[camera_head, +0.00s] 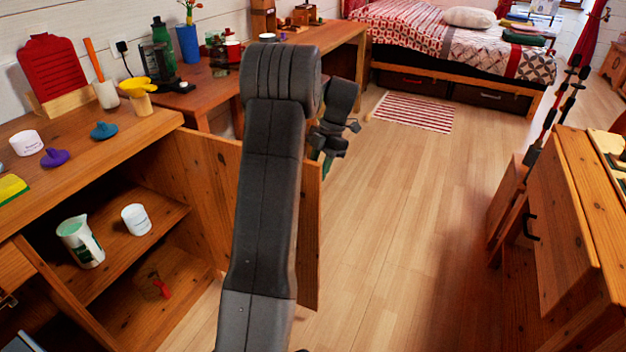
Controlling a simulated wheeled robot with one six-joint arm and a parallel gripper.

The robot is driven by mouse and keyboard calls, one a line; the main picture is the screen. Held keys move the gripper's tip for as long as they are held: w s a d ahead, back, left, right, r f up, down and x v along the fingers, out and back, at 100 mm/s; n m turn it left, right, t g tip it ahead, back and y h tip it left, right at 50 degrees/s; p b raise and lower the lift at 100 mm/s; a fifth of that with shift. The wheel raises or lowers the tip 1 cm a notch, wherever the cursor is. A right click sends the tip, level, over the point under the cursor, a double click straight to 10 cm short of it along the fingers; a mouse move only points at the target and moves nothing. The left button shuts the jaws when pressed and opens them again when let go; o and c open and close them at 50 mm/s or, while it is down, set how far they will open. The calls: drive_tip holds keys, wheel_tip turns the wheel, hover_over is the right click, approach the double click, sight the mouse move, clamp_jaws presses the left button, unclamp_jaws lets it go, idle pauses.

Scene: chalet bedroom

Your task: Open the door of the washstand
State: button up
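The wooden washstand (75,205) stands at the left. Its door (205,185) stands wide open, swung out from the right side of the cabinet, so the shelves inside show. My dark arm crosses in front of the door and hides its middle. My gripper (330,150) is at the far side of the door, near its outer upper edge. Its fingers are small and partly hidden, so I cannot tell whether they are open or shut or touch the door.
Inside are a green-white jug (80,242), a white cup (136,219) and a red-handled tool (159,285). Several small items stand on top. A desk (335,45) is behind, a wooden cabinet (560,230) at the right. The floor between (420,230) is clear.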

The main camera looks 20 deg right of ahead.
sight(310, 187)
drive_tip(key=p+v, duration=0.1)
drive_tip(key=v, duration=0.6)
drive_tip(key=shift+r+p, duration=0.3)
drive_tip(key=shift+r, duration=0.05)
drive_tip(key=shift+d, duration=0.15)
drive_tip(key=b+x, duration=0.3)
drive_tip(key=x, duration=1)
drive_tip(key=shift+f+b, duration=0.35)
drive_tip(key=shift+f, duration=0.05)
drive_tip(key=shift+s+a, duration=0.25)
drive_tip(key=shift+a, duration=0.1)
drive_tip(key=shift+a+r, duration=0.1)
